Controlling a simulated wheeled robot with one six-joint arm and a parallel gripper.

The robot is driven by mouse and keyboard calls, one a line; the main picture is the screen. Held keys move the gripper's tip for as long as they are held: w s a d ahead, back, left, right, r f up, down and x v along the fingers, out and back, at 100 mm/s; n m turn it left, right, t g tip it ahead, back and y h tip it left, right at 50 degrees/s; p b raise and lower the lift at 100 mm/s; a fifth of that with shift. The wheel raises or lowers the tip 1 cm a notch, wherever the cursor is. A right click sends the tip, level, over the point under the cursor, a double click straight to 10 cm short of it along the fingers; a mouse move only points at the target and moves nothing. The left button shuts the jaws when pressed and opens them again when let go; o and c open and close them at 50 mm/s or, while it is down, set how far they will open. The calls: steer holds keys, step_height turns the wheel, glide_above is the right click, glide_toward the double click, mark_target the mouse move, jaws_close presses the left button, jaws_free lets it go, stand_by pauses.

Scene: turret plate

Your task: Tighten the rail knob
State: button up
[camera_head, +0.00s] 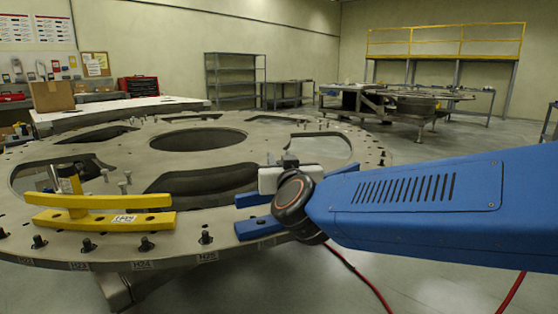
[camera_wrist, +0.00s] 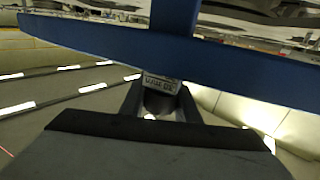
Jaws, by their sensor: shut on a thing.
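A blue fixture with two bars (camera_head: 262,227) sits at the right part of the large turret plate (camera_head: 226,216). My gripper (camera_wrist: 160,96) is at this fixture and shut on a dark round piece that looks like the rail knob (camera_wrist: 158,104). A small pale label (camera_wrist: 161,83) shows just above the knob. One blue bar (camera_wrist: 110,45) crosses the wrist view beyond the fingers. In the head view my wrist and the pale gripper body hide the knob. I cannot tell how tight the knob is.
A yellow fixture (camera_head: 103,219) with a label and an upright post stands on the plate's left. Several dark studs line the plate's near rim. The plate has large cutouts. Red hoses (camera_head: 362,276) hang or lie near the floor. Shelves (camera_head: 233,78) and other tables stand behind.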

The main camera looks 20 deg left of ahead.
steer(key=shift+w+d+m+t+h, duration=0.1)
steer(key=shift+d+m+t+h, duration=0.25)
steer(key=shift+m+h, duration=1.45)
steer(key=shift+w+d+m+t+h, duration=0.15)
steer(key=shift+d+m+h, duration=0.65)
steer(key=shift+h, duration=1.65)
steer(key=shift+s+d+m+t+h, duration=0.1)
steer(key=shift+d+m+t+h, duration=0.15)
steer(key=shift+m+h, duration=1.65)
steer(key=shift+h, duration=0.55)
steer(key=o, duration=1)
steer(key=shift+r, duration=0.1)
steer(key=shift+o, duration=0.2)
steer(key=v, duration=1.7)
